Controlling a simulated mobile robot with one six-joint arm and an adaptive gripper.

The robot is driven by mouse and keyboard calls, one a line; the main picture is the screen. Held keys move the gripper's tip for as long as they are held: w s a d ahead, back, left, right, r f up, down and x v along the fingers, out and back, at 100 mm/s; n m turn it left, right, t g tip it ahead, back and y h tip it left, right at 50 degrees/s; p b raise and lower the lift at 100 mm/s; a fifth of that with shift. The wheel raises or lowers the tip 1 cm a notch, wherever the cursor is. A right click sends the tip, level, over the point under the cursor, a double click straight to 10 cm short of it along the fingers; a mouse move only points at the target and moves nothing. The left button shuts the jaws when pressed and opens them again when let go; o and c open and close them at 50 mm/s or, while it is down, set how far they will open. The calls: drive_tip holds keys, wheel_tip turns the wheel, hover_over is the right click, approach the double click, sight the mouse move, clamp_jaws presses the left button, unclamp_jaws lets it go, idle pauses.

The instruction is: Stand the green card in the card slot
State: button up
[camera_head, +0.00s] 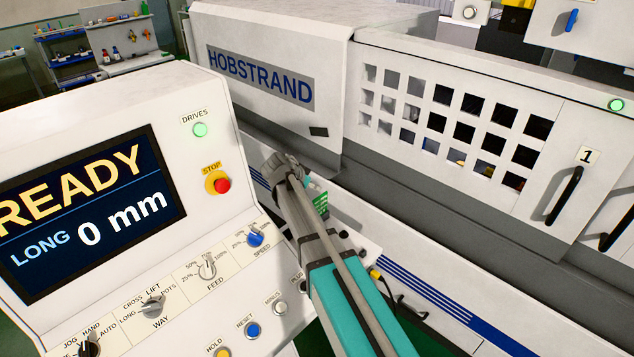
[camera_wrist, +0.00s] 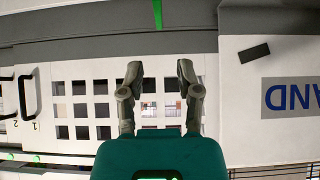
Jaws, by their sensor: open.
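A green piece with pale marks, which looks like the green card (camera_head: 320,203), shows just right of my arm in the head view, partly hidden by it. In the wrist view a narrow green strip (camera_wrist: 157,14), probably the same card edge-on, stands at the top edge, cut off by the frame. My gripper (camera_wrist: 160,72) is open with nothing between its fingers, apart from the strip. In the head view my gripper (camera_head: 275,165) is beyond the console, seen from behind. A dark flat rectangle (camera_head: 318,131) is on the white cover; I cannot tell whether it is the card slot.
The control console (camera_head: 243,128) with screen and knobs stands close on the left of my arm. The white HOBSTRAND machine (camera_head: 275,60) and its windowed door (camera_head: 455,110) lie behind. A grey ledge (camera_head: 430,205) runs below the door. A blue-striped strip (camera_head: 425,290) lies at the front right.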

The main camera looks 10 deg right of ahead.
drive_tip(key=shift+p+v, duration=1.45)
drive_tip(key=shift+v, duration=1.05)
drive_tip(key=s+d+f+n+g+y, duration=0.1)
drive_tip(key=s+d+n+y, duration=0.1)
drive_tip(key=s, duration=0.6)
drive_tip(key=s+d+f+n+g+y, duration=0.2)
drive_tip(key=s+n, duration=0.3)
drive_tip(key=s, duration=0.3)
drive_tip(key=s+d+f+n+g+y, duration=0.2)
drive_tip(key=s+n+y, duration=0.1)
drive_tip(key=s, duration=0.6)
drive_tip(key=shift+d+f+n, duration=0.15)
drive_tip(key=shift+f+n, duration=0.1)
drive_tip(key=shift+n, duration=0.15)
